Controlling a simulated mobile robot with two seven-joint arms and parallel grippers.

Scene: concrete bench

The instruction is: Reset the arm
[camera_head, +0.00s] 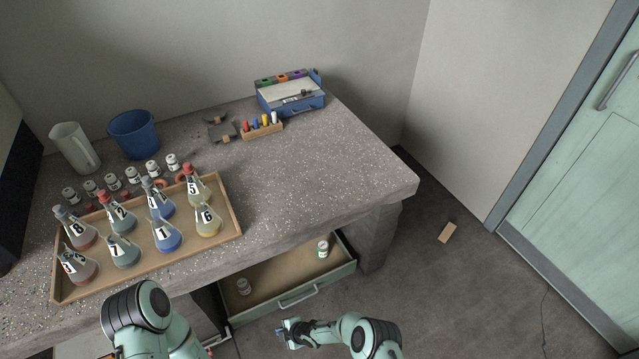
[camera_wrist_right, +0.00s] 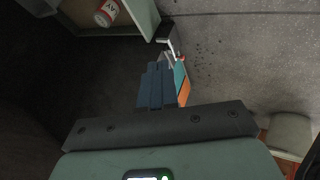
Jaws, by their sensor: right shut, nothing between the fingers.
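My right arm comes in at the bottom of the head view, and its gripper (camera_head: 285,332) is in front of and below the open drawer, apart from it. In the right wrist view the dark blue fingers (camera_wrist_right: 158,85) are together with nothing between them. My left arm shows at the lower left of the head view, in front of the bench. Its gripper is not visible.
A drawer (camera_head: 345,271) stands open under the concrete bench (camera_head: 330,165), with two white jars inside. A wooden tray (camera_head: 236,225) holds several numbered flasks. A small wooden block (camera_head: 447,232) lies on the floor. The bench's right part is clear.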

